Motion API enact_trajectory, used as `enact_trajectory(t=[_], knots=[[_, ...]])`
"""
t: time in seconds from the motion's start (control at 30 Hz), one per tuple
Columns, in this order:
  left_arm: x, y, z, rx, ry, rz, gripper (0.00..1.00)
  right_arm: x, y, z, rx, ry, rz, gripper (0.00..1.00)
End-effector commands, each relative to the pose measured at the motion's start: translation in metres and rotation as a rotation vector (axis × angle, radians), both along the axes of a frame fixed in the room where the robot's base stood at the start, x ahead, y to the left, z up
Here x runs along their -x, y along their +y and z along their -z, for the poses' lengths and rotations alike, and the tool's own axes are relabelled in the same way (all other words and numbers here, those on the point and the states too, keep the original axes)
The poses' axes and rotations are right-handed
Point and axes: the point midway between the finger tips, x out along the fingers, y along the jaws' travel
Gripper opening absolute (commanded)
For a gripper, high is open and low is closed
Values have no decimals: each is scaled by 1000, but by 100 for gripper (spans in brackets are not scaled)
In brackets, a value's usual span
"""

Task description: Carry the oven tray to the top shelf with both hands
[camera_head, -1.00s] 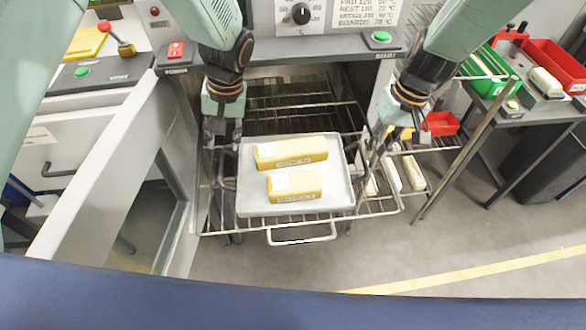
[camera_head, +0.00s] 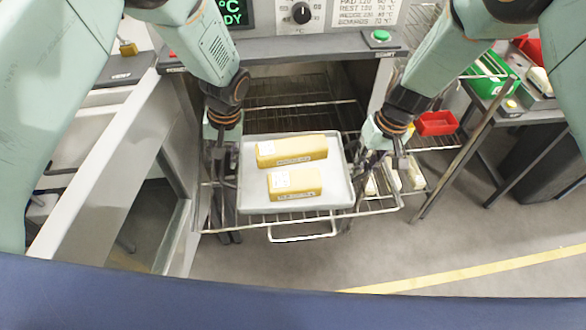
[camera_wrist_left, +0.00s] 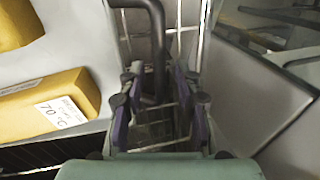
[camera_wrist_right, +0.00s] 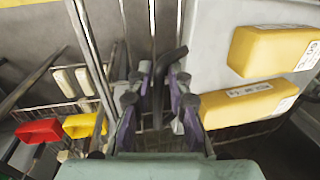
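The pale grey oven tray (camera_head: 246,178) lies flat on a pulled-out wire rack (camera_head: 207,222) of the oven, carrying two yellow blocks (camera_head: 291,150) with white labels. My left gripper (camera_head: 221,178) is low at the tray's left side. In the left wrist view, its fingers are apart with a dark tray handle (camera_wrist_left: 156,38) between them. My right gripper (camera_head: 377,170) is at the tray's right side. In the right wrist view, a dark handle (camera_wrist_right: 172,60) lies between its parted fingers. Finger contact with either handle is not visible.
The open oven door (camera_head: 110,165) stands at the left. Another rack (camera_head: 290,96) is inside the oven above the tray. At the right are a red bin (camera_head: 436,123), a green bin (camera_head: 488,76) and a dark table. Open floor lies in front.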

Motion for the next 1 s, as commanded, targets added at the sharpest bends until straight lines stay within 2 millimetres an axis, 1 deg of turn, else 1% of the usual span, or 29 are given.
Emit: enact_trajectory(t=[0.03,0.17,0.3,0.37,1.0], knots=[[0,0,0,0,0,0,27,0,0,0,0,0,0,11],[0,0,0,0,0,0,16,0,0,0,0,0,0,0],[0,0,0,0,0,0,4,0,0,0,0,0,0,0],[0,0,0,0,0,0,0,0,0,0,0,0,0,0],[-1,0,-1,1,-2,-1,0,0,0,-1,0,0,0,0]])
